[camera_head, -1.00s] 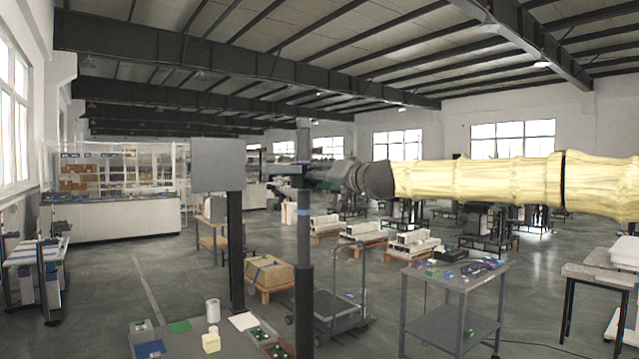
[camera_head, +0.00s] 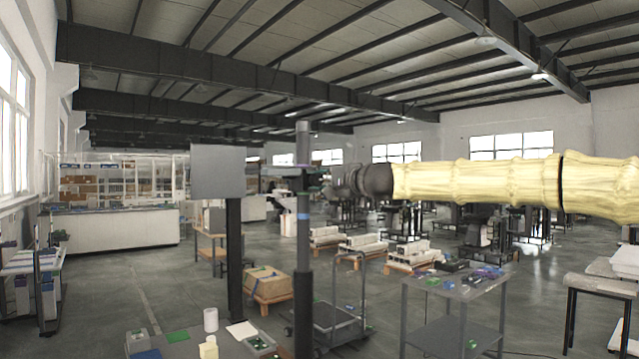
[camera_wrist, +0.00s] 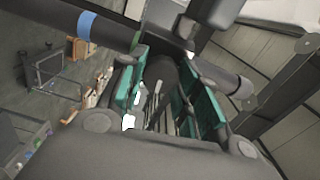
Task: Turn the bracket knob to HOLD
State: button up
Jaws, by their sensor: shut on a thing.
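A dark upright column (camera_head: 303,250) with a blue band stands in front of me in the head view. A dark bracket (camera_head: 292,171) sits high on it, by a grey panel. My gripper (camera_head: 322,178) reaches the bracket from the right. In the wrist view the column (camera_wrist: 52,12) crosses diagonally behind my gripper (camera_wrist: 164,82). Its green-padded fingers are shut on a dark rounded part between them, which appears to be the bracket knob (camera_wrist: 163,72). The fingers partly hide the knob. No HOLD mark or pointer can be read in either view.
The grey panel (camera_head: 218,172) stands on a dark post left of the column. A table (camera_head: 190,345) with small items is at the front. A cart (camera_head: 335,318) and a grey worktable (camera_head: 455,285) stand to the right.

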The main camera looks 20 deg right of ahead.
jog(key=shift+d+m, duration=0.1)
jog(key=shift+m, duration=0.5)
jog(key=o, duration=1)
jog(key=shift+s, duration=0.1)
jog(key=v, duration=1.2)
